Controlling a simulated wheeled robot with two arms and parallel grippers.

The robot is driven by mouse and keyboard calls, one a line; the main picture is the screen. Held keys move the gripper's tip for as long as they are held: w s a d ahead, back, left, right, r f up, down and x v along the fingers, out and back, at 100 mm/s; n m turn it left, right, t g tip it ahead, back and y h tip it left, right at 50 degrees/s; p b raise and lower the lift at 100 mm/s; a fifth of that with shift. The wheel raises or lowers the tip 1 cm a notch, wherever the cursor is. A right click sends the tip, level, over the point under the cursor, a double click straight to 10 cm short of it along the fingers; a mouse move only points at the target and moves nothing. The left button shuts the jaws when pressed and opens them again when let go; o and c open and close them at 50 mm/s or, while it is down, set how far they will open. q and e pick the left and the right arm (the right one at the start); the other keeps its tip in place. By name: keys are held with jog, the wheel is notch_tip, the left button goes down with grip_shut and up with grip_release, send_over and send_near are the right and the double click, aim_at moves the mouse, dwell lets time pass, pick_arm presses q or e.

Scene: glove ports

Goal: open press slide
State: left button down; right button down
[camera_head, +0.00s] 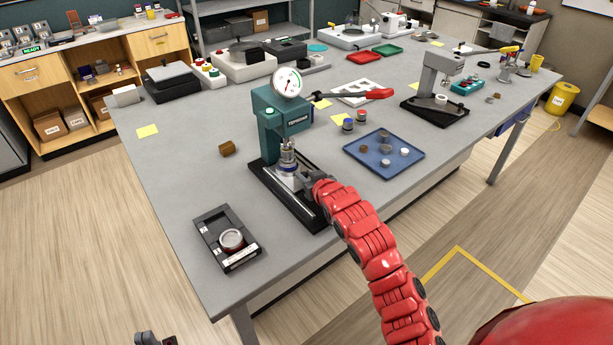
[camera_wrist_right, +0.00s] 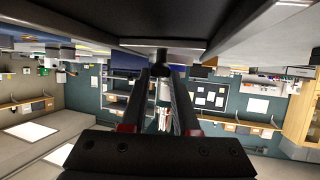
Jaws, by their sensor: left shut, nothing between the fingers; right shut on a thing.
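The teal press (camera_head: 284,118) stands near the front of the grey table, with a round gauge on top and a red-tipped lever pointing right. Its dark base (camera_head: 262,185) carries a light metal rail and a silver fixture (camera_head: 288,165) under the ram. My right gripper (camera_head: 312,184) is at the base's right side, shut on a small dark knob (camera_wrist_right: 162,58) of the press slide. How far the slide is out cannot be told, as my gripper covers part of it. My left gripper (camera_head: 155,341) is shut and empty at the bottom edge, away from the table.
A black tray (camera_head: 213,238) with a round metal cup lies left of the press, near the table's front edge. A blue tray (camera_head: 372,163) with several small parts lies to its right.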

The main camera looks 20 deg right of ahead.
dwell(0.7)
jog(key=s+d+p, duration=0.1)
jog(key=s+p, duration=0.1)
jog(key=s, duration=0.2)
jog(key=s+d+p, duration=0.1)
jog(key=s+d, duration=0.1)
jog(key=s, duration=0.2)
jog(key=s+d+p, duration=0.1)
jog(key=s+p, duration=0.1)
jog(key=s, duration=0.2)
jog(key=shift+s+d+r+p, duration=0.2)
jog(key=shift+s+d+p, duration=0.15)
jog(key=shift+d, duration=0.05)
jog(key=shift+s+d+f, duration=0.1)
jog(key=shift+s, duration=0.25)
jog(key=c, duration=0.7)
grip_release()
jog(key=shift+f, duration=0.1)
jog(key=shift+o, duration=0.2)
